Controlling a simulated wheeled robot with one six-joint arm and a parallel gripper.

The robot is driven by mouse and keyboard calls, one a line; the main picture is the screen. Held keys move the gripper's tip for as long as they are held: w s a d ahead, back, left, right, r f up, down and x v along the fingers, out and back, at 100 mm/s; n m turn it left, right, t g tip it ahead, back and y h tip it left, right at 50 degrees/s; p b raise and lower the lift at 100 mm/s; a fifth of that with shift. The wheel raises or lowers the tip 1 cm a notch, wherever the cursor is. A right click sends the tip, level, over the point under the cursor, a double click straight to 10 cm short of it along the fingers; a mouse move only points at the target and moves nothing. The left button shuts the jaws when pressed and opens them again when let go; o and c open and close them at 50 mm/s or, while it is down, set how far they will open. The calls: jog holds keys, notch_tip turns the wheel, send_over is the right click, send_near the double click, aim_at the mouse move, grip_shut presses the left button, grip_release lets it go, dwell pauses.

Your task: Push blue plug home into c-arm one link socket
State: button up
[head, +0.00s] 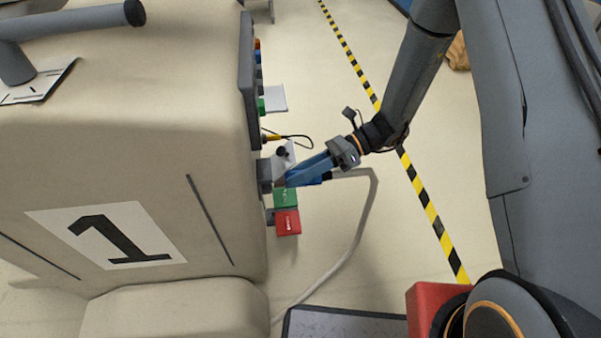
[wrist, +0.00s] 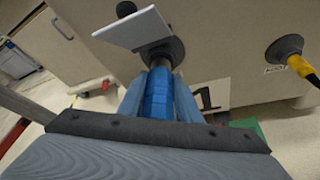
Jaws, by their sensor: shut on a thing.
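The c-arm cart (head: 130,190), marked with a large 1, stands at the left with a row of sockets along its side. My gripper (head: 290,178) is shut on the blue plug (wrist: 157,98), one finger on each side of it. In the wrist view, the plug's front end meets the dark round link socket (wrist: 177,50) under a raised white flap (wrist: 130,28). I cannot tell how deep the plug sits. In the head view, the socket (head: 264,176) is a grey block at the cart's side, and my fingers hide most of the plug.
A yellow plug (wrist: 302,68) sits in a neighbouring socket. Green (head: 285,198) and red (head: 288,222) blocks protrude just below my gripper in the head view. A grey cable (head: 368,210) trails to the floor. Yellow-black tape (head: 425,200) crosses open floor.

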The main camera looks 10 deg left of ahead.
aim_at(293, 172)
jog(key=shift+s+a+p, duration=0.2)
jog(key=shift+a+p, duration=0.05)
jog(key=shift+a, duration=0.55)
jog(key=shift+s+a+p, duration=0.2)
jog(key=shift+a+p, duration=0.05)
jog(key=shift+a, duration=0.55)
jog(key=o, duration=1.3)
jog(key=shift+s, duration=0.1)
jog(key=p+v, duration=0.1)
jog(key=v, duration=0.7)
jog(key=shift+w, duration=0.2)
